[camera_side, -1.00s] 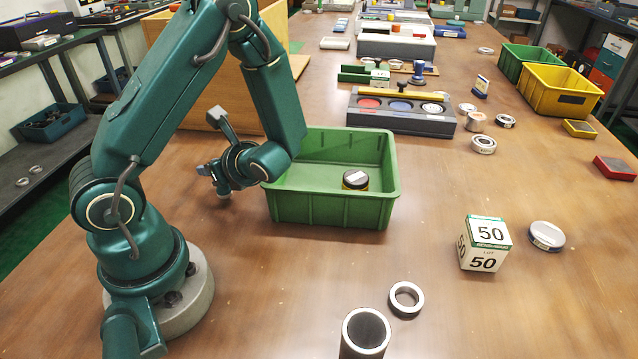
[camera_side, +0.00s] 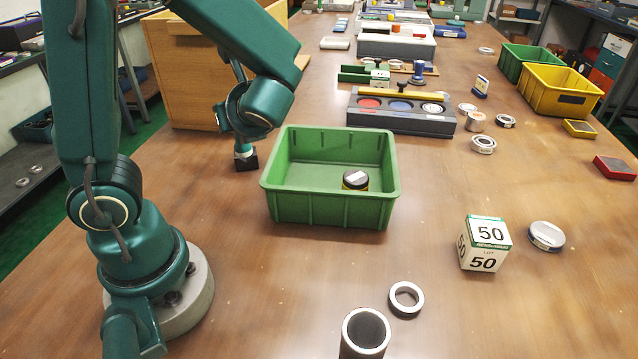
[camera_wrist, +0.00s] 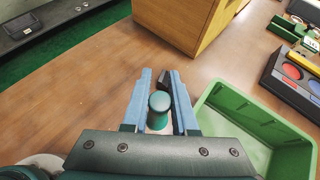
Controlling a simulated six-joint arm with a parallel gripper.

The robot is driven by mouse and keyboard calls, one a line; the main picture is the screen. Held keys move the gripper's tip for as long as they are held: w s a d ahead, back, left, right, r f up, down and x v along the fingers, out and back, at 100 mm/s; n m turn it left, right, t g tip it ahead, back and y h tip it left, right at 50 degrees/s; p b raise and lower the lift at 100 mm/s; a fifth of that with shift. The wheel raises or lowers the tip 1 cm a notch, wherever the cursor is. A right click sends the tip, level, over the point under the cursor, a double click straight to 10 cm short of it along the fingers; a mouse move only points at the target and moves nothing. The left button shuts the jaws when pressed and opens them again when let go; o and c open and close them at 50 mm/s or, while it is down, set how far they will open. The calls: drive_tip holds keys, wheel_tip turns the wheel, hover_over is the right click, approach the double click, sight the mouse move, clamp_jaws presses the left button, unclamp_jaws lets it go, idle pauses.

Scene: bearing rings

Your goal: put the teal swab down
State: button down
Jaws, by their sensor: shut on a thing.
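The teal swab shows in the wrist view as a round teal knob (camera_wrist: 159,101) between my fingers, with a dark block-like end beyond it. In the side view its dark end (camera_side: 246,161) is low at the table, left of the green bin; I cannot tell whether it touches the wood. My gripper (camera_wrist: 161,77) is shut on the swab and points down beside the bin. In the side view my wrist hides most of the fingers and the swab's upper part.
The green bin (camera_side: 330,209) stands close on the right, with a dark-lidded jar (camera_side: 355,180) inside. A wooden cabinet (camera_side: 195,88) stands behind. A bearing ring (camera_side: 406,299), a dark tube (camera_side: 364,332) and a "50" block (camera_side: 484,243) stand nearer the front.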

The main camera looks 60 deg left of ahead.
drive_tip(key=w+d+r+m+t+h, duration=0.2)
drive_tip(key=w+d+m+t+h, duration=0.45)
drive_tip(key=d, duration=0.45)
drive_tip(key=w+d+r+m+t+h, duration=0.2)
drive_tip(key=w+d+m+t+h, duration=0.25)
drive_tip(key=w+d+m, duration=0.55)
drive_tip(key=shift+m+h, duration=0.45)
drive_tip(key=shift+h, duration=0.45)
drive_tip(key=shift+w+d+f, duration=0.3)
drive_tip(key=shift+d+f, duration=0.75)
drive_tip(key=shift+f, duration=1.55)
drive_tip(key=shift+w+d+f, duration=0.25)
drive_tip(key=shift+d+f, duration=0.8)
drive_tip(key=shift+f, duration=1.5)
drive_tip(key=shift+w+d+f, duration=0.3)
drive_tip(key=shift+d+f, duration=0.75)
drive_tip(key=shift+f, duration=1.55)
drive_tip(key=c, duration=0.7)
unclamp_jaws()
drive_tip(key=shift+f, duration=0.15)
